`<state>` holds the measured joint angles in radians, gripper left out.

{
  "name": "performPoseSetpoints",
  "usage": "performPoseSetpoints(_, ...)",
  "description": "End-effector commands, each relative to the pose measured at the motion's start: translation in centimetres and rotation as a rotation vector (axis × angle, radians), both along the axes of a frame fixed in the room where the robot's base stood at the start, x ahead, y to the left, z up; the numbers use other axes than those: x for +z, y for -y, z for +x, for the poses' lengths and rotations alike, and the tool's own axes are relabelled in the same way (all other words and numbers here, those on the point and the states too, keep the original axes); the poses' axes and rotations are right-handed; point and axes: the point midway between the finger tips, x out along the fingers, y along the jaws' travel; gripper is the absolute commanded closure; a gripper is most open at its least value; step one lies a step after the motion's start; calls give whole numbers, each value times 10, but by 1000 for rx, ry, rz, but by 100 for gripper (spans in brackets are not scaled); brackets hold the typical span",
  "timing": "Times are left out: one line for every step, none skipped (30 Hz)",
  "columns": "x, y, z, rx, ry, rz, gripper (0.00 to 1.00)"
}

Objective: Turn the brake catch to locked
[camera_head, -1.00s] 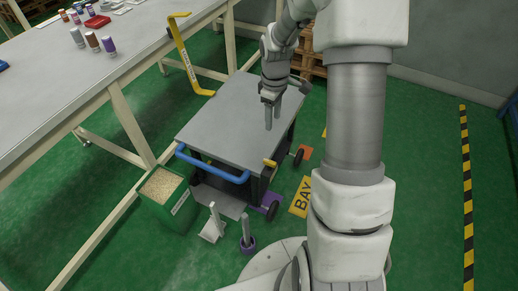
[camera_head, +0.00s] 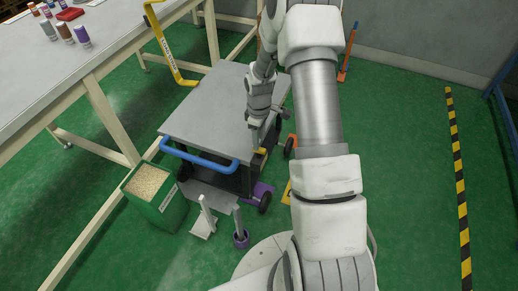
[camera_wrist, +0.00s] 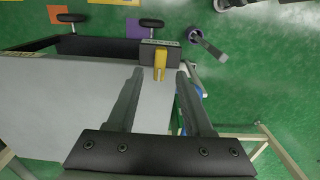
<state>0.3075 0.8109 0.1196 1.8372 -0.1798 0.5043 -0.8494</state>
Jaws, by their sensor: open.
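The brake catch is a small yellow lever (camera_wrist: 160,62) on a dark block (camera_wrist: 153,52) with a label strip, at the edge of the grey cart (camera_wrist: 60,110). In the head view the yellow catch (camera_head: 263,151) shows partly below my gripper, at the right front corner of the cart (camera_head: 212,105). My gripper (camera_wrist: 159,76) is open. In the wrist view its two fingertips lie on either side of the lever's lower end, with gaps on both sides. Whether they are level with it in depth I cannot tell. In the head view my gripper (camera_head: 264,130) is partly hidden.
The cart has a blue handle (camera_head: 198,158) at the front. A green bin of grain (camera_head: 152,190) stands to its left. A white bracket (camera_head: 204,221) and a purple-based post (camera_head: 240,229) stand in front. A long workbench (camera_head: 70,75) is at left.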

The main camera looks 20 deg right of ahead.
Motion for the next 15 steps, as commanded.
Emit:
performPoseSetpoints(-13,0,0,0,-1,0,49)
performPoseSetpoints(-17,0,0,0,-1,0,49)
performPoseSetpoints(-22,0,0,0,-1,-1,49)
performPoseSetpoints(-26,0,0,0,-1,-1,49)
performPoseSetpoints(-29,0,0,0,-1,-1,49)
performPoseSetpoints(-32,0,0,0,1,-1,49)
performPoseSetpoints(-34,0,0,0,1,-1,49)
performPoseSetpoints(-36,0,0,0,1,-1,49)
performPoseSetpoints(-37,0,0,0,1,-1,49)
performPoseSetpoints(-38,0,0,-1,1,-1,49)
performPoseSetpoints(-39,0,0,-1,1,-1,49)
performPoseSetpoints(-39,0,0,-1,1,-1,49)
performPoseSetpoints(-39,0,0,-1,1,-1,49)
performPoseSetpoints(-39,0,0,-1,1,-1,49)
performPoseSetpoints(-39,0,0,-1,1,-1,49)
